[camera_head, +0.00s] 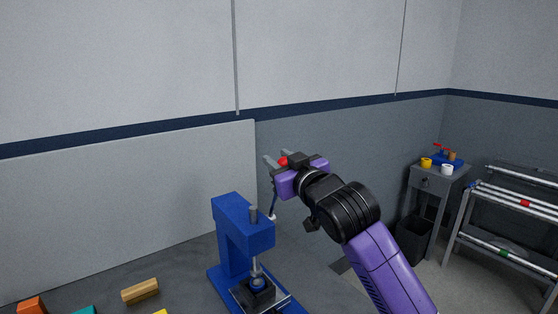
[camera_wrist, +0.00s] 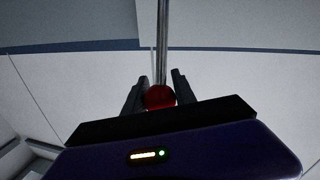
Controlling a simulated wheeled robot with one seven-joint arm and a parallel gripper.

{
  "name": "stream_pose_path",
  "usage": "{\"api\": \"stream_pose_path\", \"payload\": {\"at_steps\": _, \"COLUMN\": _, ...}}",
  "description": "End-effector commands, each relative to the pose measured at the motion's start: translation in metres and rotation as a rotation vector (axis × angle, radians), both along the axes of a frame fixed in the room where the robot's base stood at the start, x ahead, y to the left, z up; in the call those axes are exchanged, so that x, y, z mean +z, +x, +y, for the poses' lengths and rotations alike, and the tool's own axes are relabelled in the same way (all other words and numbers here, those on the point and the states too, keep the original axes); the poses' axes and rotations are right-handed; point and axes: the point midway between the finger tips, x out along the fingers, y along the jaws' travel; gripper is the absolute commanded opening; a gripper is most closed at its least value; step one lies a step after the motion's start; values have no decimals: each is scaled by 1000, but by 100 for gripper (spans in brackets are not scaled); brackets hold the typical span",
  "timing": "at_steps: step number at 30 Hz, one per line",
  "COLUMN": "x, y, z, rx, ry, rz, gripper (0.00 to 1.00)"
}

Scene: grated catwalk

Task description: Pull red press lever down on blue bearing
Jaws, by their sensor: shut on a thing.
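The blue press (camera_head: 234,236) stands on the table in the head view. Its lever (camera_head: 274,206) rises from the press's right side and ends in a red knob (camera_head: 284,161). My gripper (camera_head: 277,160) is shut on the red knob, high above the press. In the wrist view the red knob (camera_wrist: 160,96) sits between the two dark fingers, with the metal rod beyond it. The blue bearing (camera_head: 257,282) sits in a dark holder on the press base, under the ram (camera_head: 254,216). The ram's lower end is close above the bearing; I cannot tell whether they touch.
A wooden block (camera_head: 140,291), an orange block (camera_head: 32,305) and a teal block (camera_head: 86,310) lie on the table at left. A grey panel (camera_head: 130,200) stands behind. A side stand (camera_head: 437,180) with cups and a rack (camera_head: 510,215) are at right.

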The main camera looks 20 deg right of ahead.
Motion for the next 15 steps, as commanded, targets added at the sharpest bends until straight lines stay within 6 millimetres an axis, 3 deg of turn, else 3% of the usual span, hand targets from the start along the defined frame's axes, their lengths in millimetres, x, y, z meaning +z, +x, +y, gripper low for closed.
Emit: {"api": "stream_pose_path", "payload": {"at_steps": 15, "x": -10, "y": -12, "z": -3, "rx": 0, "ry": 21, "rz": -62, "gripper": 0}}
